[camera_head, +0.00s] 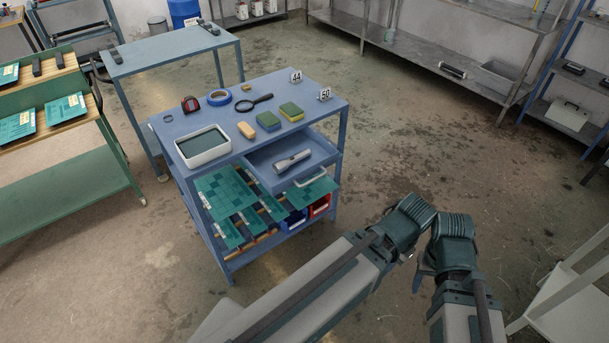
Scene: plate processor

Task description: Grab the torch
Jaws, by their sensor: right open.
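The torch (292,160), a silver-grey flashlight, lies in the pulled-out blue drawer (262,160) of the blue trolley (335,112). It lies slantwise and nothing covers it. My right gripper (421,271) is open, partly hidden behind my own folded arm at the lower right. It is well apart from the torch and drawer, to the right and nearer to me. My left gripper is not in view.
On the trolley top are a white tray (181,151), a magnifying glass (254,102), blue tape (219,97), a tape measure (190,104) and sponges (291,111). Green boards (225,195) and bins (319,206) fill the lower shelf. The floor right of the trolley is clear.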

